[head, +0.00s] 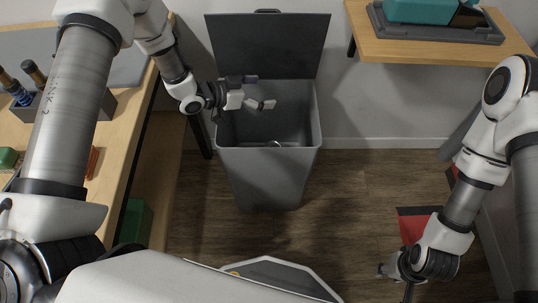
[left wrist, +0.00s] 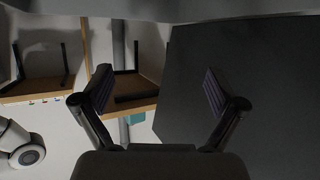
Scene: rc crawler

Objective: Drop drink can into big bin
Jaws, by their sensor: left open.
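The big bin (head: 268,178) is a tall grey bin on the floor with its dark lid (head: 268,45) standing open against the wall. My left gripper (head: 258,92) is over the bin's opening, near the lid side. Its fingers are spread and nothing is between them; the left wrist view shows the same empty gap (left wrist: 158,92). A small pale curved shape (head: 275,143) shows just inside the bin's front rim; I cannot tell whether it is the drink can. No drink can is clearly seen elsewhere. My right gripper (head: 392,277) hangs low at the lower right, its fingers unclear.
A wooden workbench (head: 125,140) with a dark tool holder (head: 92,104) stands on the left. A wooden shelf (head: 425,48) bearing a grey tray and a teal object (head: 418,10) is at the upper right. Open wood floor (head: 350,195) lies right of the bin.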

